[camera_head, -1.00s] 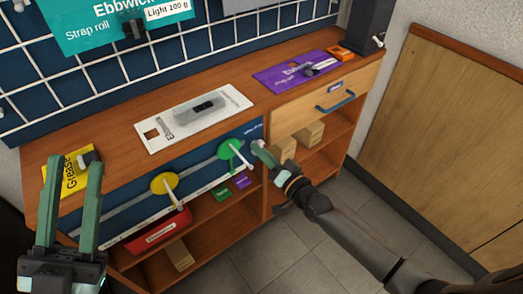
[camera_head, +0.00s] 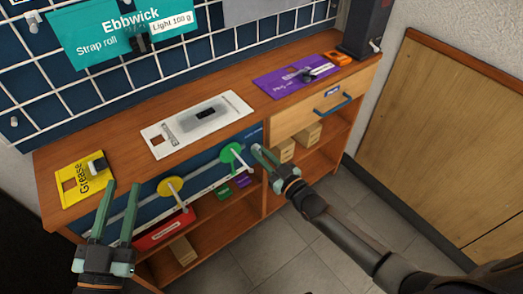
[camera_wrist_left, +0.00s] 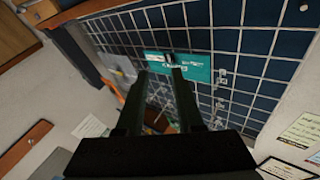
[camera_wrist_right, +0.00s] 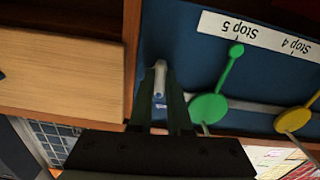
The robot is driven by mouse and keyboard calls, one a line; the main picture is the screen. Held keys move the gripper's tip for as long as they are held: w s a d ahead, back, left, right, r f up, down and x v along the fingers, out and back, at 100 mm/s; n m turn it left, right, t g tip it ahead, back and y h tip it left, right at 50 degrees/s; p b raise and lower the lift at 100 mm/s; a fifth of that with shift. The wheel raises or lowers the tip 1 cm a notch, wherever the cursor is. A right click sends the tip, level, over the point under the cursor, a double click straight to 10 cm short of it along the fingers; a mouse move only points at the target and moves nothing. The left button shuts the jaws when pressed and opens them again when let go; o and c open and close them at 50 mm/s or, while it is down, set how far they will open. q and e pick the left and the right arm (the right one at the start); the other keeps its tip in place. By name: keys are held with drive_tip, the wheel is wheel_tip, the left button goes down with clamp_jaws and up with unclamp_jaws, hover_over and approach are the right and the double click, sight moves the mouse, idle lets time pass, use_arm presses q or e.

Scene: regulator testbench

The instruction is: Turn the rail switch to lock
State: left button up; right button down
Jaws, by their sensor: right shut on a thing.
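In the right wrist view, a small pale grey lever (camera_wrist_right: 160,78) at the right end of the bench's blue front panel sits between the fingers of my right gripper (camera_wrist_right: 160,92). It appears to be the rail switch, and the gripper is shut on it. In the head view my right gripper (camera_head: 262,153) hides it, just right of the green stop (camera_head: 231,155). The rail (camera_head: 202,180) runs along the blue panel. My left gripper (camera_head: 122,186) is open and empty, in front of the bench's left end; its parted fingers also show in the left wrist view (camera_wrist_left: 160,82).
A yellow stop (camera_head: 170,186) sits on the rail further left. A red box (camera_head: 160,231) and small wooden blocks lie on the shelves below. A white card (camera_head: 165,139) with a grey device, a yellow card (camera_head: 84,176) and a purple card (camera_head: 277,85) lie on top.

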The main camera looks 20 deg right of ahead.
drive_tip(key=n+p, duration=0.1)
drive_tip(key=n, duration=0.3)
drive_tip(key=shift+n, duration=0.3)
use_arm(q)
wheel_tip(320, 180, down, 10)
drive_tip(key=n+g+y, duration=0.2)
drive_tip(key=g, duration=0.1)
drive_tip(key=shift+s+a+r+g, duration=0.15)
drive_tip(key=shift+a+r+g, duration=0.05)
drive_tip(key=shift+a+g, duration=0.1)
use_arm(e)
drive_tip(key=shift+n, duration=1.7)
drive_tip(key=c, duration=0.9)
unclamp_jaws()
drive_tip(key=shift+o, duration=0.2)
use_arm(q)
drive_tip(key=shift+d, duration=0.1)
